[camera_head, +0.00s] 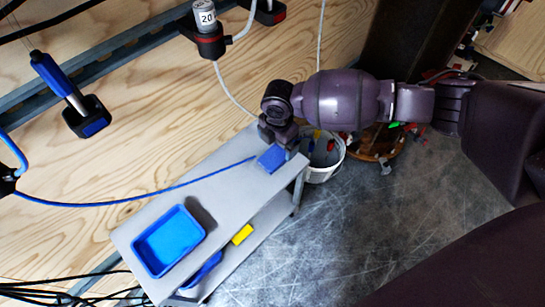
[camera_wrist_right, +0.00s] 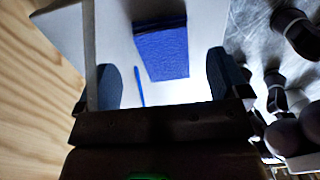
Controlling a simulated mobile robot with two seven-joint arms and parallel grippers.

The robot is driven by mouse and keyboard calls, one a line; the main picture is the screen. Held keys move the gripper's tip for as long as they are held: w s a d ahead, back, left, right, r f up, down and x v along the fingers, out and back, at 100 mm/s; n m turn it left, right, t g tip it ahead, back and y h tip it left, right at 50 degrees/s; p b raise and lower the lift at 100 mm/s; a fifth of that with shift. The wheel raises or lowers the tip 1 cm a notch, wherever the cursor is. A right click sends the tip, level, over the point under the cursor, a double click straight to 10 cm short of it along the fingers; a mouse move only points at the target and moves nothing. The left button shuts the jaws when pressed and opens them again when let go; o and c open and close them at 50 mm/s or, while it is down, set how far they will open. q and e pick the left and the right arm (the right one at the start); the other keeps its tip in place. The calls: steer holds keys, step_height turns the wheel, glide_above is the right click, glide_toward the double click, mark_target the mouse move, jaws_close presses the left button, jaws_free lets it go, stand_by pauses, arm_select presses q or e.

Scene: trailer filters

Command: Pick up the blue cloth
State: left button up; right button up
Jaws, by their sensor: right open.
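The blue cloth (camera_head: 271,158) is a small flat square at the far end of the grey shelf top (camera_head: 205,195). In the right wrist view the cloth (camera_wrist_right: 163,52) lies flat, ahead of and between the two dark fingertips. My right gripper (camera_head: 279,142) is open, pointing down over the cloth. In the wrist view its fingers (camera_wrist_right: 164,80) stand apart with nothing between them; I cannot tell how high they are above the surface. My left gripper is not in view.
A blue tray (camera_head: 168,241) sits at the near end of the shelf. A blue hose (camera_head: 120,202) runs onto the shelf and ends near the cloth. A white bucket (camera_head: 324,172) stands beside the shelf's far end. A yellow block (camera_head: 242,234) lies on the lower shelf.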

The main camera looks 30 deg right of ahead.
mark_target(277, 153)
steer(key=f, duration=0.1)
steer(key=f+b, duration=0.1)
steer(key=f, duration=0.2)
steer(key=shift+s+a+f+b, duration=0.15)
steer(key=shift+s+a+b, duration=0.1)
steer(key=shift+b, duration=0.1)
steer(key=shift+w+f, duration=0.1)
steer(key=shift+f, duration=0.05)
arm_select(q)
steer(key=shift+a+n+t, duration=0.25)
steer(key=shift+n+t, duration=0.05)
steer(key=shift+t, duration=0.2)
arm_select(e)
steer(key=c, duration=1)
steer(key=shift+r, duration=0.3)
step_height(277, 153, up, 8)
steer(key=p, duration=0.3)
steer(key=shift+w+r+p, duration=0.15)
steer(key=shift+r+p, duration=0.05)
steer(key=shift+p, duration=0.15)
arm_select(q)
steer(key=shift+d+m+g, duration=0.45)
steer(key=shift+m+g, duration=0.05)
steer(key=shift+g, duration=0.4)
arm_select(e)
steer(key=shift+r, duration=0.6)
